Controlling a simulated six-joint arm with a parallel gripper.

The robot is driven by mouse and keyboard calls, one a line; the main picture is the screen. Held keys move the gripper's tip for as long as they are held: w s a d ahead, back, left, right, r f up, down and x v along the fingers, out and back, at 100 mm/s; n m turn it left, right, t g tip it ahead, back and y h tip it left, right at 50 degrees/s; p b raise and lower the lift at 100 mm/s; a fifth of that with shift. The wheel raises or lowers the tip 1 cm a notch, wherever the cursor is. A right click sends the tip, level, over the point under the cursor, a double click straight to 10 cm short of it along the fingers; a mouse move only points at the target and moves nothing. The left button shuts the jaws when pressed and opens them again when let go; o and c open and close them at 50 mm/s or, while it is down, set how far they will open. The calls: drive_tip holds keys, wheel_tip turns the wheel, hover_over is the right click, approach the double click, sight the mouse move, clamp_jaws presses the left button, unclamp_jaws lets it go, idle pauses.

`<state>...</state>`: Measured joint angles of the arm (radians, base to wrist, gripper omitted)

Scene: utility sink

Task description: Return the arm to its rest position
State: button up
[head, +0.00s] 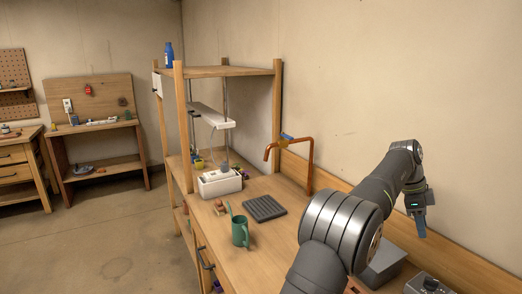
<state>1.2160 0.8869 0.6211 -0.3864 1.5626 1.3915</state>
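My arm rises from the bottom of the head view and bends to the right over the wooden bench (272,238).
A teal mug (240,233), a dark ribbed mat (264,208) and a white box (220,183) are on the bench left of my arm. A grey box (383,265) and a knobbed device (430,286) lie below my gripper.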

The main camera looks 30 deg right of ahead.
sight(432, 279)
drive_tip(key=x, duration=1.7)
drive_tip(key=shift+s+f, duration=0.2)
drive_tip(key=shift+f, duration=0.05)
drive_tip(key=n+h, duration=0.1)
drive_tip(key=n, duration=0.2)
drive_tip(key=n+t, duration=0.1)
drive_tip(key=n, duration=0.2)
drive_tip(key=shift+s+t+h, duration=0.1)
drive_tip(key=shift+t+h, duration=0.2)
drive_tip(key=shift+h, duration=0.1)
drive_tip(key=shift+s+n+t+h, duration=0.15)
drive_tip(key=shift+n+t, duration=0.4)
drive_tip(key=shift+n, duration=0.9)
drive_tip(key=shift+n+t+h, duration=0.15)
drive_tip(key=shift+n+t, duration=0.4)
drive_tip(key=shift+n, duration=0.9)
drive_tip(key=shift+r, duration=0.1)
drive_tip(key=shift+v, duration=0.85)
